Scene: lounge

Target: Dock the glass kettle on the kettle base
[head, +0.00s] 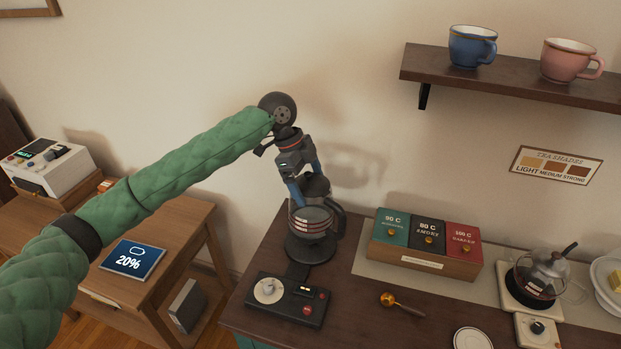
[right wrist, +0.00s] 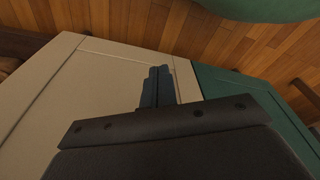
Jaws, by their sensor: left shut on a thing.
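The glass kettle (head: 315,217), with a dark handle on its right side, stands upright at the left end of the dark counter. My left gripper (head: 305,190) comes down from above with its blue fingers closed at the kettle's upper part; the exact grip spot is small and partly hidden. The round black kettle base (head: 310,250) is directly under the kettle. The kettle's bottom is at or just above it; I cannot tell whether they touch. My right gripper (right wrist: 158,88) shows in the right wrist view, its fingers together and empty, over cabinet fronts.
A black control panel (head: 287,301) sits in front of the base. A box of tea tins (head: 425,262), a spoon (head: 402,305) and a small teapot on a scale (head: 545,275) stand to the right. A shelf with cups (head: 510,80) hangs above.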

